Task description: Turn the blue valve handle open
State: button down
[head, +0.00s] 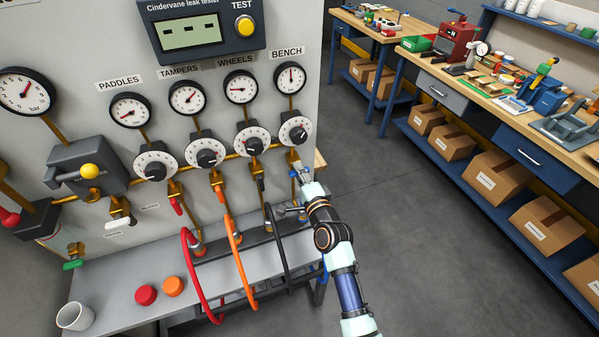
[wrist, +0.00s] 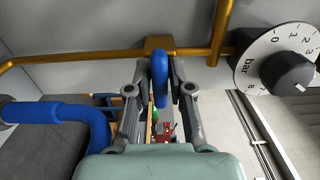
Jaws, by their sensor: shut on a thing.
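The blue valve handle (wrist: 160,76) hangs below a brass valve body (wrist: 158,45) on the brass pipe in the wrist view. My gripper (wrist: 161,88) has one grey finger on each side of the handle and is shut on it. The handle points down toward the palm in that view. In the head view my gripper (head: 301,174) is at the brass valve under the BENCH column.
A black and white bar dial (wrist: 288,70) is close to the right of the valve; a blue hose (wrist: 60,112) is to the left. Red (head: 190,265), orange (head: 237,255) and dark (head: 275,250) hoses hang along the panel. The floor to the right is clear.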

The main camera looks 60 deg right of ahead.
jog(key=shift+n, duration=0.4)
jog(key=n+b, duration=0.2)
jog(key=n, duration=0.1)
jog(key=shift+f+n, duration=0.1)
jog(key=shift+n, duration=0.3)
jog(key=n+b, duration=0.2)
jog(key=n, duration=0.2)
jog(key=n+b, duration=0.2)
jog(key=n, duration=0.3)
jog(key=shift+b, duration=0.3)
jog(key=n+b, duration=0.1)
jog(key=n, duration=0.3)
jog(key=shift+b, duration=0.3)
jog(key=shift+n, duration=0.3)
jog(key=c, duration=1.2)
grip_release()
jog(key=shift+o, duration=0.2)
